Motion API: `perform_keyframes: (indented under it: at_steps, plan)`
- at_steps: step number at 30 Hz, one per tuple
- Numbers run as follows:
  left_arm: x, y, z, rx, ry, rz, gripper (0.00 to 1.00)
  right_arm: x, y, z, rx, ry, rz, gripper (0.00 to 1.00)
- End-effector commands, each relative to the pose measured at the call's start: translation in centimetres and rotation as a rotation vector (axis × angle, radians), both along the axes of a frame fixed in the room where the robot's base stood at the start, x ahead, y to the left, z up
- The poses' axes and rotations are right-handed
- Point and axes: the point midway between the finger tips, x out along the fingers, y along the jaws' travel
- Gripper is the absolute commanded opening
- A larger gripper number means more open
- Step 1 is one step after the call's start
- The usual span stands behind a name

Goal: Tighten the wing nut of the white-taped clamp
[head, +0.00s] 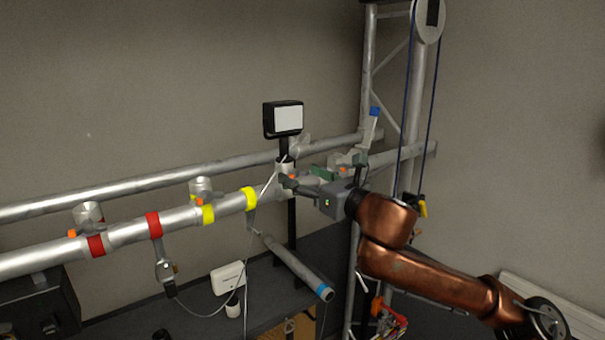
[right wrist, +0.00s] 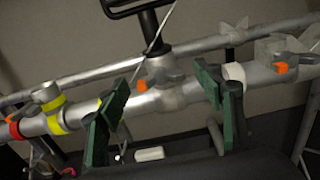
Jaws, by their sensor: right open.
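A band of white tape (right wrist: 235,72) shows on the near tube beside the right finger in the right wrist view. A grey clamp body (right wrist: 168,92) with an orange-marked part (right wrist: 143,85) sits on the tube between my finger pads in that view; I cannot tell for certain that it is the white-taped one. My right gripper (right wrist: 163,112) is open, with green pads apart and nothing held. In the head view my right gripper (head: 299,183) reaches left along the tube beside the post of the lamp, partly covering the clamp there. The wing nut is not clearly visible. My left gripper is out of view.
Red tape (head: 154,225) and yellow tape (head: 249,198) mark the near tube to the left. A black lamp (head: 284,119) stands above the tube. A thin cable hangs before the tubes. A loose tube (head: 297,267) and a white box (head: 228,278) are lower down.

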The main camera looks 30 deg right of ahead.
Motion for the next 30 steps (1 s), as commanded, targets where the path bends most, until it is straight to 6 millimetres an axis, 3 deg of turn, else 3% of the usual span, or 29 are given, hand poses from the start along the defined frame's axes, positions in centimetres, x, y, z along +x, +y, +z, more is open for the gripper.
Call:
perform_keyframes:
  at_steps: [6, 24, 30]
  plan:
    - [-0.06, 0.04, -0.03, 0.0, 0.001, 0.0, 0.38, 0.0, -0.02, -0.01, 0.0, 0.0, -0.001, 0.6]
    - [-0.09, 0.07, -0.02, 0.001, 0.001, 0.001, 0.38, -0.03, -0.03, 0.02, 0.0, 0.0, -0.001, 0.19]
    - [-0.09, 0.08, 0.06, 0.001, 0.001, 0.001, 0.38, -0.04, -0.04, 0.05, 0.013, 0.001, -0.001, 0.19]
